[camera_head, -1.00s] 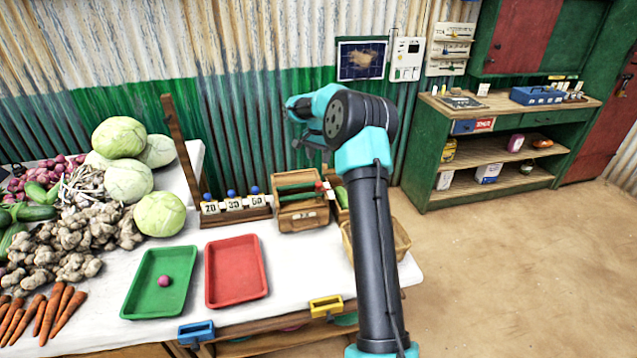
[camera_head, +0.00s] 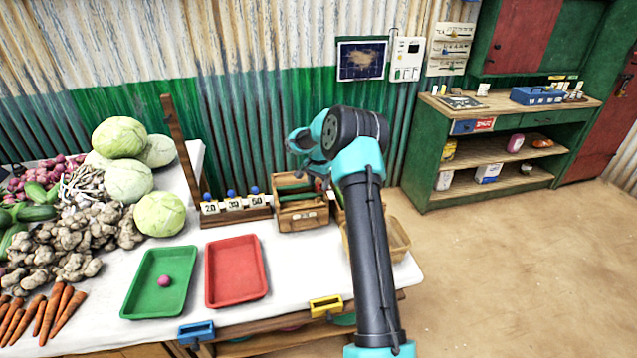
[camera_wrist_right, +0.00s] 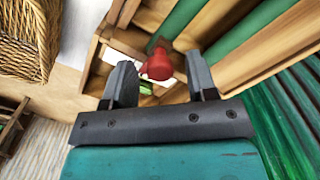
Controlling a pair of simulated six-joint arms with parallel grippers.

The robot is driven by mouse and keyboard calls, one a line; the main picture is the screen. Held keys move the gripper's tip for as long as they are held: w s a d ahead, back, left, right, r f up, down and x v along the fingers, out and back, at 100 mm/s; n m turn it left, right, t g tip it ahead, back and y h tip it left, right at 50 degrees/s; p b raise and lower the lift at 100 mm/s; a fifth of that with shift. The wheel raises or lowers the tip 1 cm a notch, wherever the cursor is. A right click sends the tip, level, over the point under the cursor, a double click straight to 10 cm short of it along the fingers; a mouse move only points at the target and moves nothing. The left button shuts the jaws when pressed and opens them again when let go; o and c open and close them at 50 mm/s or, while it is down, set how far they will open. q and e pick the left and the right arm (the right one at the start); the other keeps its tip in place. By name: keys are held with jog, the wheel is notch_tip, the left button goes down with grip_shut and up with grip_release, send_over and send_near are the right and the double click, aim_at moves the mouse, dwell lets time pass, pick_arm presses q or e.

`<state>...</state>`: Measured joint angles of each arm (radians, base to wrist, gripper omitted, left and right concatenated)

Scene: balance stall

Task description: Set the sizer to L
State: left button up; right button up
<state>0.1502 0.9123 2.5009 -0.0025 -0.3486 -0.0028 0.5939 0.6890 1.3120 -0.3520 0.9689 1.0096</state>
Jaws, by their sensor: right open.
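The sizer looks to be the wooden box (camera_head: 302,217) with green bars on top, standing on the white table right of the number cards. A small pale label is on its front; I cannot read its setting. In the right wrist view a red knob (camera_wrist_right: 158,64) sits at the end of a green bar (camera_wrist_right: 183,22) over the wooden frame (camera_wrist_right: 260,48). My right gripper (camera_wrist_right: 160,82) is open, its two fingers on either side of the knob, with gaps visible. In the head view my right gripper (camera_head: 322,178) is over the box's right end. My left gripper is out of view.
A wicker basket (camera_wrist_right: 28,40) is close by in the wrist view. Left of the box are the number cards (camera_head: 233,204), a red tray (camera_head: 235,272) and a green tray (camera_head: 150,300). The corrugated wall (camera_head: 240,120) stands behind.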

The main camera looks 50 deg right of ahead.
jog(key=shift+c, duration=0.2)
grip_shut()
jog(key=shift+s+a, duration=0.45)
jog(key=shift+s, duration=0.15)
jog(key=shift+o, duration=0.2)
grip_release()
jog(key=shift+r, duration=0.1)
notch_tip(320, 180, up, 17)
jog(key=shift+r, duration=0.2)
dwell(0.4)
